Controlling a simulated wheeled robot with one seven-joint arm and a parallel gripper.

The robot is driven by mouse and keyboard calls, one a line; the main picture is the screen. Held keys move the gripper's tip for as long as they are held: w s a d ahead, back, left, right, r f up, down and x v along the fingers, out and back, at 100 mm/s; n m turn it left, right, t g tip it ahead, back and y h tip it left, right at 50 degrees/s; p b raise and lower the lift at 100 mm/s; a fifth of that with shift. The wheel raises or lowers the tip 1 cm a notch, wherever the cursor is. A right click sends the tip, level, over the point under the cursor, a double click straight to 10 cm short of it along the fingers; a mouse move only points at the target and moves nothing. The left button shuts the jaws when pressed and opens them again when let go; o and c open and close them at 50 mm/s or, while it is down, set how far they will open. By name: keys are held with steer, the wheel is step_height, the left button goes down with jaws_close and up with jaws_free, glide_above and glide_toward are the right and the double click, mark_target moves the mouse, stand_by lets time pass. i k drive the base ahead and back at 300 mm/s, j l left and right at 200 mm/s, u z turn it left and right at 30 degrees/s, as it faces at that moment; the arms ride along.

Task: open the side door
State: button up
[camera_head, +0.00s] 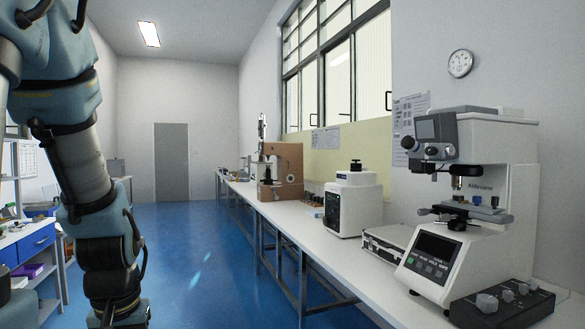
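A grey door (172,163) stands in the far wall at the end of the room, left of centre. It looks shut, flush with the wall. A small dark spot on its right side may be a handle, but it is too small to tell. My arm hangs down the left side of the view, far from the door, and runs off the bottom edge. My gripper is not visible. No other door shows in this view.
A long white bench (345,258) runs along the right wall, carrying a large white hardness tester (485,180), a smaller white machine (352,205) and a brown one (283,170). Shelving with blue drawers (38,242) stands at left. The blue floor (195,250) between is clear.

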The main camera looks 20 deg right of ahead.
mark_target(291, 163)
steer(key=i+z, duration=0.1)
steer(key=z, duration=0.4)
steer(key=i, duration=5.85)
